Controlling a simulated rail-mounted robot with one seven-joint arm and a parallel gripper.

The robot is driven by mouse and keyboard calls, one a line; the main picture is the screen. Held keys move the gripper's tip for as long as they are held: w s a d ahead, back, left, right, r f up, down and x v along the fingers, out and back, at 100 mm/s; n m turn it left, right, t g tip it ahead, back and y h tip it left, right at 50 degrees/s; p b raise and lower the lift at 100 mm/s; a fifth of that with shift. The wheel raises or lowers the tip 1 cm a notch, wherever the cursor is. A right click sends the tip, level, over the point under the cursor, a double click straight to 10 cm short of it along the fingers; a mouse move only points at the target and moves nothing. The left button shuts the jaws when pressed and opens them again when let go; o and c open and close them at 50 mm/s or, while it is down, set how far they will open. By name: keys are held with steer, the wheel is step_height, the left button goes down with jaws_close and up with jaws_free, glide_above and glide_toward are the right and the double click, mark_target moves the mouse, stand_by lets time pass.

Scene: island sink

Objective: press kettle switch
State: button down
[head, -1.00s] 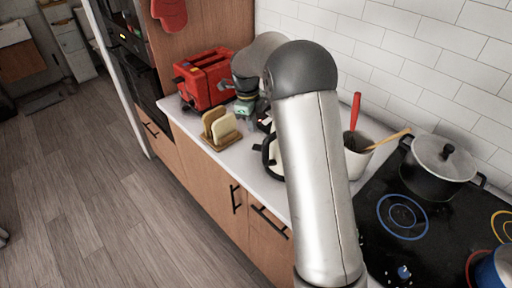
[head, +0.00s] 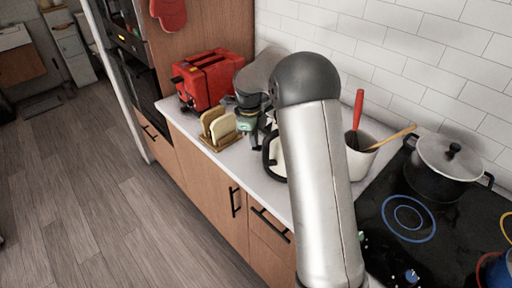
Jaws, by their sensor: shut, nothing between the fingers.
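The kettle (head: 279,158) is pale with a black handle (head: 267,156) on its left side. It stands on the white counter, and my arm hides most of it. Its switch cannot be made out. My gripper (head: 249,140) is small in the picture, pointing down over the counter just left of the kettle, behind the toast rack. It is shut and holds nothing. Whether it touches the kettle cannot be told.
A red toaster (head: 209,79) and a wooden rack with bread slices (head: 222,131) stand left of the kettle. A white utensil pot (head: 360,160) stands right of it. Farther right are a black hob (head: 420,235) and a lidded pot (head: 439,176). A tiled wall is behind.

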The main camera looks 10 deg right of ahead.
step_height(320, 180, down, 2)
steer(key=shift+f+b, duration=0.1)
steer(key=shift+b, duration=0.6)
steer(key=shift+r+p, duration=0.3)
steer(key=shift+r, duration=0.05)
steer(key=shift+w+a+r+p, duration=0.25)
steer(key=shift+w+a, duration=0.1)
steer(key=shift+a, duration=0.15)
steer(key=shift+w+a+r+p, duration=0.25)
steer(key=shift+w+a, duration=0.05)
steer(key=shift+a, duration=0.2)
steer(key=shift+w+a, duration=0.2)
steer(key=shift+a, duration=0.1)
step_height(320, 180, up, 17)
steer(key=a+b, duration=0.1)
steer(key=shift+w+a+r+b, duration=0.15)
steer(key=shift+w+b, duration=0.2)
steer(key=shift+w, duration=0.1)
